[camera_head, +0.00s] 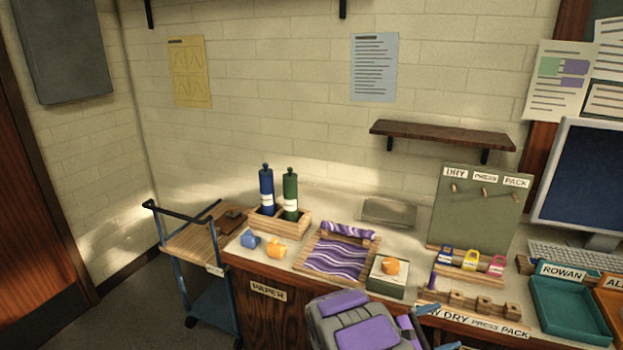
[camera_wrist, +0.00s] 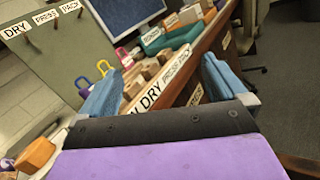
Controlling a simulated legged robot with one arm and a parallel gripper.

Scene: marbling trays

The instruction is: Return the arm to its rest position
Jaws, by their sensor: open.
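My arm shows at the bottom centre of the head view, grey with purple panels. It extends over the front edge of the bench. My gripper (camera_head: 437,328) has blue fingers, spread apart in front of the "DRY PRESS PACK" strip. In the wrist view my gripper (camera_wrist: 160,85) is open, with nothing between its fingertips except the bench edge and strip beyond. I cannot tell its exact distance from the bench.
A marbled purple tray (camera_head: 300,263), an orange object (camera_head: 390,266) on a box, and a crate (camera_head: 302,226) with two bottles stand on the bench. Wooden blocks (camera_head: 456,299), a pegboard (camera_head: 465,225) and a teal tray (camera_head: 578,322) lie right. A cart (camera_head: 180,246) stands left.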

